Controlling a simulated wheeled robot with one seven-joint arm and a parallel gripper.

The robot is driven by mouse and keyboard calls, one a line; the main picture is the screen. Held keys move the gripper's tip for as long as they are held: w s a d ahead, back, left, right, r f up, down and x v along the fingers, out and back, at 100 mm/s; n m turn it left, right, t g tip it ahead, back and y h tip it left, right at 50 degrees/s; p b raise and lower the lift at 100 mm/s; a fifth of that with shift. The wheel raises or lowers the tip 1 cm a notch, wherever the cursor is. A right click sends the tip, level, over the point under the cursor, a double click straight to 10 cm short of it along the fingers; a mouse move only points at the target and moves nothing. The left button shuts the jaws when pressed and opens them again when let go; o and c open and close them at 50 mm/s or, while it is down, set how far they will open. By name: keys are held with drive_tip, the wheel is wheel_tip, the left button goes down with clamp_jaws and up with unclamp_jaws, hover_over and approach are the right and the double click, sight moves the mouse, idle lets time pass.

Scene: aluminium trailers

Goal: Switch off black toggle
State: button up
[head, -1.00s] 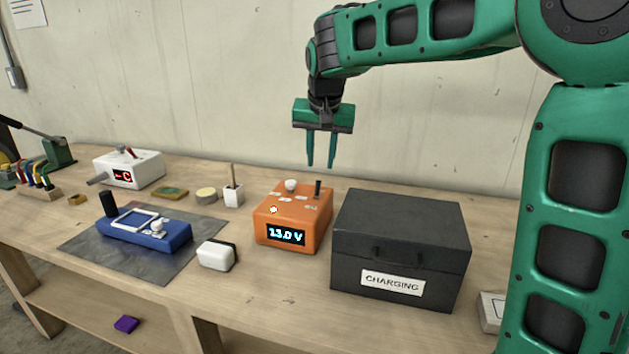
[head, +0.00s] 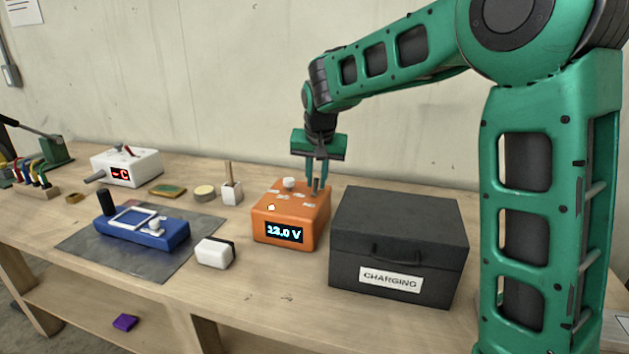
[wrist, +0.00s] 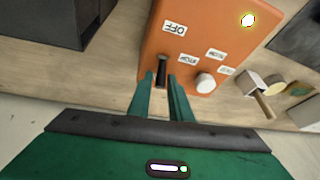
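The orange box (head: 275,227) stands on the bench with a lit display reading about 13.0 V. Its black toggle (head: 316,186) is at the back right of its top, partly hidden by my fingers. In the wrist view the black toggle (wrist: 162,72) is a dark lever in a slot, with an OFF label (wrist: 175,28) beyond it. My gripper (head: 317,184) is low over the box's back right. In the wrist view my gripper (wrist: 163,83) has its fingers apart, with the lever between or just ahead of the tips. Contact cannot be told.
The black CHARGING case (head: 398,230) stands close on the right of the orange box. A white knob (head: 289,183) and a lit button (head: 271,208) are on the box top. A white block (head: 213,253) and a blue device (head: 143,230) lie to the left.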

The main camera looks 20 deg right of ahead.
sight(311, 200)
clamp_jaws()
drive_tip(key=shift+a, duration=0.1)
drive_tip(key=t, duration=0.1)
drive_tip(key=s+t+h, duration=0.1)
drive_tip(key=a+t+h, duration=0.1)
drive_tip(key=shift+s+r+t, duration=0.25)
drive_tip(key=shift+t, duration=0.05)
drive_tip(key=t+h, duration=0.1)
drive_tip(key=s+a+t+h, duration=0.1)
drive_tip(key=t, duration=0.1)
drive_tip(key=t+h, duration=0.1)
drive_tip(key=shift+s+a+f+n+t, duration=0.15)
drive_tip(key=shift+s+f+n+t, duration=0.15)
drive_tip(key=shift+s+n+t, duration=0.1)
idle(0.3)
drive_tip(key=shift+o, duration=2.2)
unclamp_jaws()
drive_tip(key=shift+f, duration=0.1)
drive_tip(key=shift+s, duration=0.1)
